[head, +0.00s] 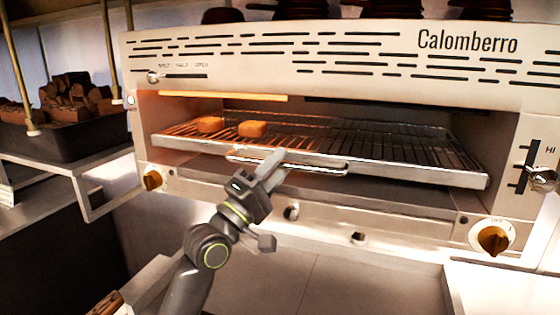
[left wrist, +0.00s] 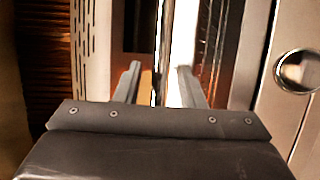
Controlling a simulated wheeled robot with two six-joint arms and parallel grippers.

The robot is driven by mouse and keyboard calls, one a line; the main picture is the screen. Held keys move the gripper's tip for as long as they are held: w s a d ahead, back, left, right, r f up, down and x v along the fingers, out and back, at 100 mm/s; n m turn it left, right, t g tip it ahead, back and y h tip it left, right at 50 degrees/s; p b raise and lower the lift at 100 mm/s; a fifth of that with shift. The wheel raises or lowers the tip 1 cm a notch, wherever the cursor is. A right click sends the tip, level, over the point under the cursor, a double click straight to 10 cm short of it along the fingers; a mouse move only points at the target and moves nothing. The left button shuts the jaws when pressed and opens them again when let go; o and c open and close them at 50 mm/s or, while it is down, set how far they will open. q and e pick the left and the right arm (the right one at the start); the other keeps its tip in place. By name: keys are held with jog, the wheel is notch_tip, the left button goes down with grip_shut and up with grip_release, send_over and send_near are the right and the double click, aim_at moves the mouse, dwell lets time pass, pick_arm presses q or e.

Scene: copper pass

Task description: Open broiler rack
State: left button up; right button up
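The broiler rack (head: 395,160) is a wire grill with a metal front rim, in the opening of the steel Calomberro broiler (head: 300,55). Its front rim sits a little forward of the opening. A bar handle (head: 320,170) runs along the front rim and also shows in the left wrist view (left wrist: 164,45). My left gripper (head: 274,162) is at the left part of the handle. In the left wrist view its fingers (left wrist: 160,88) are apart, with the bar between them and a gap visible beside it. My right gripper is out of view.
Two orange-brown food pieces (head: 252,128) lie on the left of the rack. Orange knobs (head: 494,238) sit low on the broiler front, and a lever (head: 540,178) is at right. A dark bin of brown chunks (head: 75,125) stands on the left shelf.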

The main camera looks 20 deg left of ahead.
pick_arm(q)
jog(key=shift+w+d+r, duration=0.15)
jog(key=shift+w+r, duration=0.1)
jog(key=shift+w, duration=0.05)
jog(key=shift+c, duration=0.2)
grip_shut()
jog(key=shift+f, duration=0.1)
